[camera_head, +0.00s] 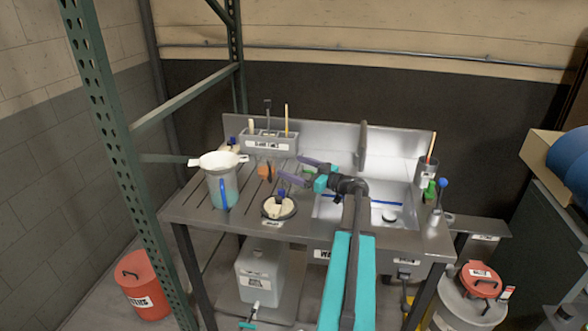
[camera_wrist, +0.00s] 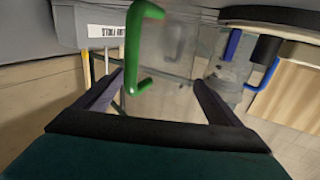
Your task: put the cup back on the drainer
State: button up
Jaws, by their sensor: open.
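A clear cup (camera_wrist: 172,65) with a green handle (camera_wrist: 140,50) shows in the wrist view, in line with the gap between my fingers. My gripper (camera_wrist: 158,77) is open. In the head view my gripper (camera_head: 290,167) is over the steel worktop at the left side of the sink, and a green handle (camera_head: 308,169) shows between its fingers. The cup's clear wall is hard to make out there, and I cannot tell whether the fingers touch it. The slotted steel drainer (camera_head: 185,205) is the left part of the worktop.
A blue-handled jug (camera_head: 222,190) with a white funnel stands on the left. A dark round dish (camera_head: 279,207) lies in front of my gripper, and an orange item (camera_head: 266,172) is to its left. A labelled grey holder (camera_head: 268,143) with sticks stands behind. The sink (camera_head: 335,212) is right.

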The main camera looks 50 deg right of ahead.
jog(key=s+d+b, duration=0.1)
jog(key=s+b, duration=0.1)
jog(key=s, duration=0.9)
jog(key=shift+d, duration=0.4)
jog(key=shift+s, duration=0.1)
jog(key=shift+r, duration=0.1)
